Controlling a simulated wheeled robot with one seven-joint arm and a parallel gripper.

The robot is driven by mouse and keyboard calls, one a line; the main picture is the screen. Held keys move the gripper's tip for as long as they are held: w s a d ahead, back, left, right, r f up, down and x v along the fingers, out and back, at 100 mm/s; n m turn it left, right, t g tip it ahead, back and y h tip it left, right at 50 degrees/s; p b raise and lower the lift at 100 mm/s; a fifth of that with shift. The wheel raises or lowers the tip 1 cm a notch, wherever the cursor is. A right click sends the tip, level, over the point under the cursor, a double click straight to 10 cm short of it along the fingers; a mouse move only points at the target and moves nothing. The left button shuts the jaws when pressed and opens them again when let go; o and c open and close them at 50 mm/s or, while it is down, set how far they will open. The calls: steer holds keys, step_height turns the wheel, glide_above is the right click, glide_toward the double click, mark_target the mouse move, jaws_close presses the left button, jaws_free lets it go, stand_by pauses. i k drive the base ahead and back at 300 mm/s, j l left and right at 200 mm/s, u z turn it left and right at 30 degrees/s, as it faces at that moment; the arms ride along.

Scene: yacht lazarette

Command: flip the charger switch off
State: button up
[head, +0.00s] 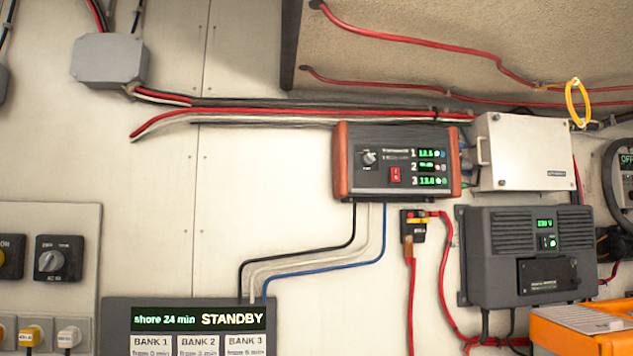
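A dark grey unit with wood-brown end cheeks (343,170), which looks like the charger, is fixed to the wall right of centre. A small red rocker switch (396,175) sits in the middle of its front. I cannot tell which way the rocker is tipped. A round selector knob (369,157) is left of the switch. Three lit green readouts (428,167), numbered 1 to 3, are at its right. My gripper is not in view.
A grey unit (478,255) with a green display is at lower right, beside an orange case (575,330). A red-and-black breaker (413,226) hangs below the charger. A STANDBY panel (117,318) is at the bottom. Cables run above; the wall left of the charger is mostly bare.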

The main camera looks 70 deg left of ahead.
mark_target(394, 172)
steer(key=u, duration=1.45)
